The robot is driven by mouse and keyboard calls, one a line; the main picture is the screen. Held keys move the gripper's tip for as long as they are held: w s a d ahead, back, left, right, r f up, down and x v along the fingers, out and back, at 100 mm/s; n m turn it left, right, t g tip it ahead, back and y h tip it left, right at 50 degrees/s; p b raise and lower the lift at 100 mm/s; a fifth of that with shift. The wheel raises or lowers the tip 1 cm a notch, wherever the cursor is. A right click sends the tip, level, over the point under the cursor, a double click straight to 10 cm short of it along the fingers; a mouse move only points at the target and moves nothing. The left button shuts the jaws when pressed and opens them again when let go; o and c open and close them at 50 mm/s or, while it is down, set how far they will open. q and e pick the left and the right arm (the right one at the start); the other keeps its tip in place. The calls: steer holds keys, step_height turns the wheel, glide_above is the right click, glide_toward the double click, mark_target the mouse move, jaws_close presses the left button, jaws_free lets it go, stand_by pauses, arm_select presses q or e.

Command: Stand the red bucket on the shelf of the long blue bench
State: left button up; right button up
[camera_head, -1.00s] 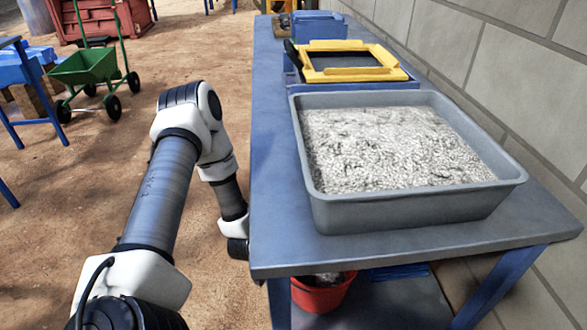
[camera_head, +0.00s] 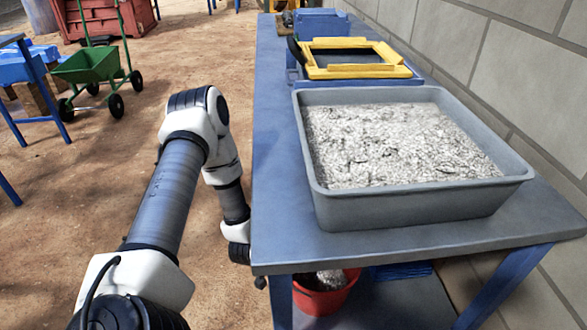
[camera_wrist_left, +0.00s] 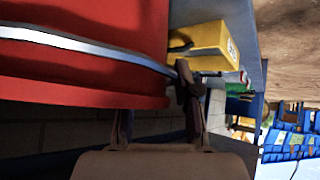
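The red bucket (camera_head: 318,300) stands low under the near end of the long blue bench (camera_head: 272,190), with grey gravel showing in its mouth. The bench top hides part of it. In the left wrist view the bucket (camera_wrist_left: 85,35) fills the upper left, very close, with its pale metal handle running across it. My left gripper (camera_wrist_left: 155,115) has its two fingers apart beside the bucket. One finger passes partly behind the red edge, and the other is at the handle's end; I cannot tell whether it touches. My right gripper is out of view.
A grey tray of gravel (camera_head: 333,205) fills the near bench top. Behind it are a yellow-framed sieve (camera_head: 318,70) and a blue box (camera_head: 318,22). A wall runs along the right. A green cart (camera_head: 88,66) stands on open sandy floor. A yellow box (camera_wrist_left: 205,48) is beyond the bucket.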

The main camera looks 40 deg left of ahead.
arm_select(q)
steer(key=p+v, duration=0.6)
steer(key=v, duration=0.5)
steer(key=shift+s+p, duration=0.2)
steer(key=shift+p, duration=0.1)
steer(key=shift+r, duration=0.1)
